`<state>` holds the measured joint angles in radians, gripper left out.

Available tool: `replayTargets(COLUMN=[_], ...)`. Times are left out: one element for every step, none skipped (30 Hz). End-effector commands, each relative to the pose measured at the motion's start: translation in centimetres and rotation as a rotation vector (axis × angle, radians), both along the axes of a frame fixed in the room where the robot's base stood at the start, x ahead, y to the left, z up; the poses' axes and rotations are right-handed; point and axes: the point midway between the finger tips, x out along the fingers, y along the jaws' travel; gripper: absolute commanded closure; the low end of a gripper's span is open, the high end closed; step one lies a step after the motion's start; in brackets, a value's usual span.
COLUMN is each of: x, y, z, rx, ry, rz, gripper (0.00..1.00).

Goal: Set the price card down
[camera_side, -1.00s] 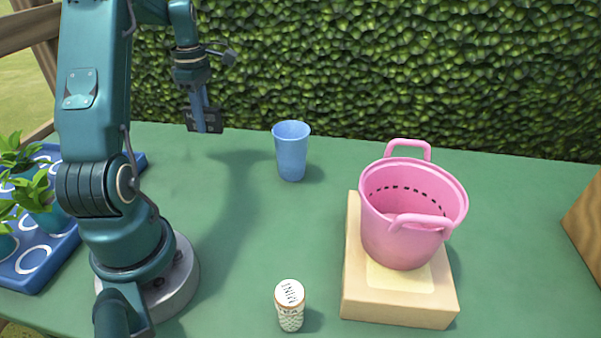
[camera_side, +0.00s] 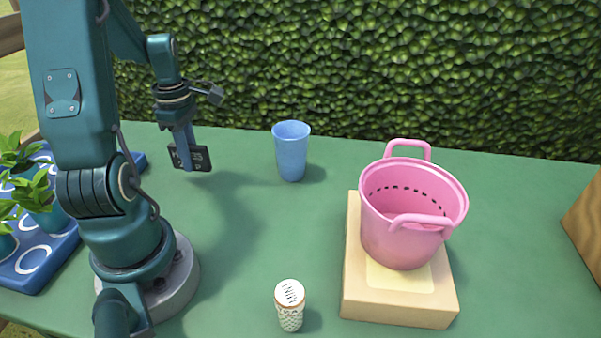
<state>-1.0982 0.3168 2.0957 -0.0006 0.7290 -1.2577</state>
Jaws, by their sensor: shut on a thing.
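The price card (camera_side: 198,158) is a small dark card with pale markings. My gripper (camera_side: 186,155) is shut on it and holds it upright, at the back left of the green table (camera_side: 240,240). The card looks low over the table, left of the blue cup; I cannot tell whether its lower edge touches the surface. One gripper finger hides part of the card.
A blue cup (camera_side: 291,152) stands to the right of the card. A pink basket (camera_side: 405,225) sits on a wooden block (camera_side: 400,312). A small patterned shaker (camera_side: 289,308) stands at the front. A blue tray (camera_side: 45,268) with potted plants lies at the left.

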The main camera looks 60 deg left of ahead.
Motion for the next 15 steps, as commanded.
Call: replayTargets(x=[-0.1,-0.1,-0.1,0.0,0.0,0.0,0.0,0.0,0.0,0.0,0.0,0.0,0.0,0.0,0.0], y=[-0.1,-0.1,-0.1,-0.1,-0.1,-0.1,-0.1,-0.1,0.0,0.0,0.0,0.0,0.0,0.0,0.0], z=[-0.7,-1.1,-1.7,-2.1,-2.5,-2.8,-3.0,-3.2,-3.3,-3.3,-3.3,-3.3,-3.2,-3.2,-3.2], rx=[-0.005,-0.006,-0.006,-0.006,-0.006,-0.005,-0.004,-0.003,-0.002,-0.001,0.0,0.0,0.0,0.0,0.0], ry=[0.002,0.003,0.004,0.004,0.003,0.002,0.002,0.001,0.001,0.001,0.0,0.0,0.0,0.0,0.0], rz=[0.0,0.0,0.0,0.0,0.0,0.0,0.0,0.0,0.0,0.0,0.0,0.0,0.0,0.0,0.0], gripper=[1.0,1.0,1.0,1.0,1.0,1.0,1.0,1.0,1.0,1.0,1.0,1.0,1.0,1.0,1.0])
